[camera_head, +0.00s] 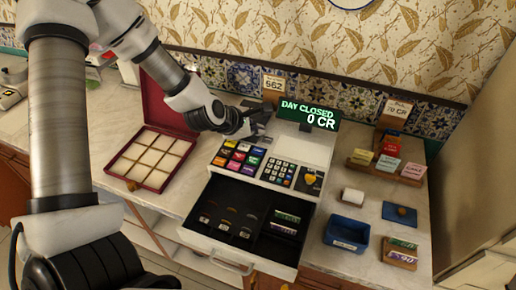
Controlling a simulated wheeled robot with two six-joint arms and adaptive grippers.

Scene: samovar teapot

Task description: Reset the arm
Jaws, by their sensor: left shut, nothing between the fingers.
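My left arm comes in from the left. Its gripper (254,129) is shut and empty, and it hangs above the back left of the cash register, near the coloured keys (240,156). The fingers are small and dark in this view. My right gripper is not in view.
The register's drawer (213,239) stands open toward the front. A red box (112,169) with a divided tray lies open at left. A blue bin (346,233), a paper roll (352,197) and a wooden rack (386,166) of cards stand at right. A lit display (309,114) stands behind the register.

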